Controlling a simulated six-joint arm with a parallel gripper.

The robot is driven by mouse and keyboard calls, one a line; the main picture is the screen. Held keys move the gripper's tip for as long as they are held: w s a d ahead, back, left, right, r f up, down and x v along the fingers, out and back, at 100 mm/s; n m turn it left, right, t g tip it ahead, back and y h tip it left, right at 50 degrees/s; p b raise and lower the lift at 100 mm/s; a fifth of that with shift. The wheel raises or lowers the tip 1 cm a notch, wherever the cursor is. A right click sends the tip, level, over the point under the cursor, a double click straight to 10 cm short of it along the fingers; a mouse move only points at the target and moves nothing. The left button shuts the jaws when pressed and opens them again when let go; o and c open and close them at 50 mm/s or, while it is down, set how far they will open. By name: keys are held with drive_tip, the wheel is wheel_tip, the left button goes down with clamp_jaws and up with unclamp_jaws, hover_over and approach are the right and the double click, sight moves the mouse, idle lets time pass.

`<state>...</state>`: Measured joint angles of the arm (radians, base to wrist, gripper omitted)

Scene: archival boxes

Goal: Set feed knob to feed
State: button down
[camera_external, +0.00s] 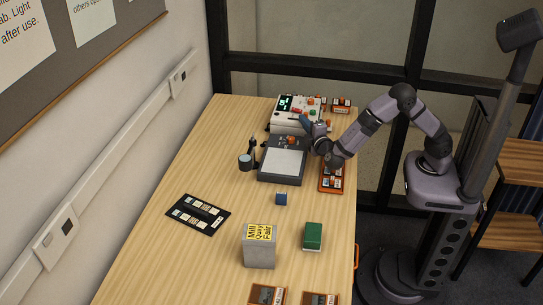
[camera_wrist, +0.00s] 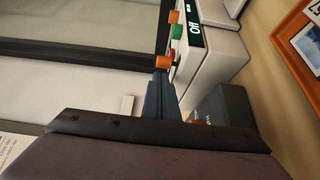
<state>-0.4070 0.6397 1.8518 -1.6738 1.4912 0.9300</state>
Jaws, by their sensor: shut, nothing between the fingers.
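A pale control unit (camera_external: 290,124) with a small green-lit display and coloured controls stands at the far end of the table. In the wrist view its side (camera_wrist: 218,62) shows, with a display (camera_wrist: 195,30) reading "Off". An orange knob (camera_wrist: 163,62) sits there, near a green control (camera_wrist: 178,33) and another orange control (camera_wrist: 173,16). I cannot read which one is the feed knob. My gripper (camera_external: 303,119) is shut and empty at the unit's front. In the wrist view, my blue fingertips (camera_wrist: 160,76) are right by the orange knob; contact is unclear.
A dark grey device (camera_external: 269,177) with a pale panel and orange knob stands just in front. An orange tray (camera_external: 331,189) lies to its right.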

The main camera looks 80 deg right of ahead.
drive_tip(key=shift+w+a+f+b, duration=0.15)
drive_tip(key=shift+w+a+b, duration=0.4)
drive_tip(key=shift+w+a, duration=0.7)
drive_tip(key=b+v, duration=0.1)
drive_tip(key=v, duration=0.9)
drive_tip(key=shift+s, duration=0.15)
